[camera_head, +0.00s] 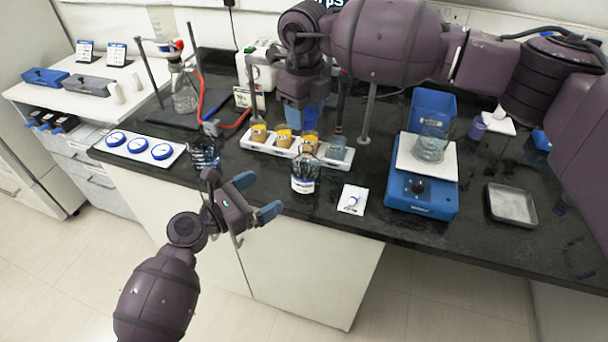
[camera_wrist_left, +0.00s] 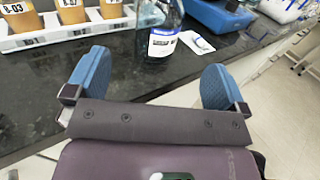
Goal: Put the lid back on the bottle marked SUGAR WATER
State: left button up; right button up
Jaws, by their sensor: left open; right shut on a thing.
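A clear bottle with a white and blue label (camera_head: 305,184) stands upright near the counter's front edge. It also shows in the left wrist view (camera_wrist_left: 163,38), its top cut off there; its label text is too small to read. My right gripper (camera_head: 302,116) points down above the white rack behind the labelled bottle. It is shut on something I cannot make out. My left gripper (camera_head: 256,197) is open and empty, in front of the counter edge, lower left of the labelled bottle. I cannot identify the lid with certainty.
A white rack (camera_head: 252,143) holds several orange-filled jars. A white tray (camera_head: 100,148) with three blue-rimmed discs lies left. A white card with a blue mark (camera_head: 352,199), a blue scale (camera_head: 421,196) bearing a beaker (camera_head: 431,146), and a grey dish (camera_head: 512,205) are right.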

aim_at(294, 175)
pick_arm(q)
jog(key=shift+d, duration=0.1)
jog(key=x, duration=1.2)
jog(key=shift+w, duration=0.1)
jog(key=c, duration=1.3)
pick_arm(e)
jog(key=shift+f, duration=2.5)
jog(key=shift+f, duration=0.9)
jog(key=shift+f, duration=0.55)
